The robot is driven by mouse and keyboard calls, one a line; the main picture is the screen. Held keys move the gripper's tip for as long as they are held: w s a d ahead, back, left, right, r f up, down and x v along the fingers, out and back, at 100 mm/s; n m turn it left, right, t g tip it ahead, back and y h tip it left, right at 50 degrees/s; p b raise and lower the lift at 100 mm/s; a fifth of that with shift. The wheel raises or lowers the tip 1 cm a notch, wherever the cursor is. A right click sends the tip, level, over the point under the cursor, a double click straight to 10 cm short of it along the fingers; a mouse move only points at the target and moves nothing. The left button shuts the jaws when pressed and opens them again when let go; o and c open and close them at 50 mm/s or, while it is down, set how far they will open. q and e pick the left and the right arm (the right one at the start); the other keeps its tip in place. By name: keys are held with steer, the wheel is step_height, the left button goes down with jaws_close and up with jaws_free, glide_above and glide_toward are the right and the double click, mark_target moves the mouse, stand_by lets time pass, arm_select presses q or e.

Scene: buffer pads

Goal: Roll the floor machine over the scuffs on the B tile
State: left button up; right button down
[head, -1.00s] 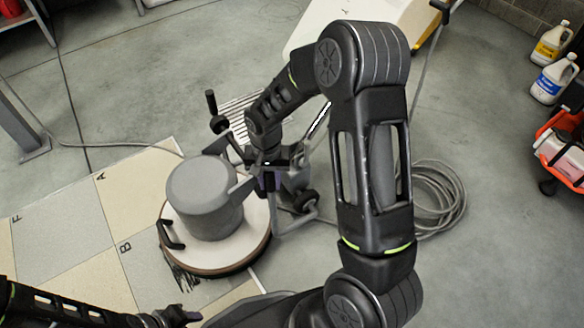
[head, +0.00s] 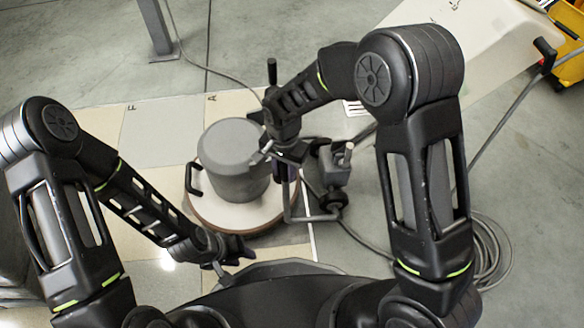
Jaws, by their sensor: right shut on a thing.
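The floor machine (head: 226,158) has a grey round motor on a cream disc with a brown skirt. It stands upright on the tile mat, mostly inside the mat's right edge. My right gripper (head: 289,152) is shut on the machine's handle part at its right side. My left gripper (head: 232,264) is in front of the machine, empty, its fingers apart and not gripping it. The letter B and the scuffs do not show; the machine and my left arm cover much of that area. The tiles lettered F (head: 150,130) and A (head: 232,104) show behind the machine.
A cable loops across the floor and coils (head: 497,262) at the right. A cream board or cart (head: 425,65) stands at the upper right, with a yellow bucket (head: 570,75) beyond it. A grey post (head: 156,28) stands at the back.

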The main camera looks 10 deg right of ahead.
steer(key=shift+w+d, duration=0.1)
steer(key=shift+d, duration=0.15)
steer(key=c, duration=1.5)
jaws_free()
steer(key=o, duration=0.4)
steer(key=shift+a, duration=0.2)
step_height(320, 180, up, 8)
steer(key=shift+f+p, duration=0.1)
steer(key=shift+p, duration=1.15)
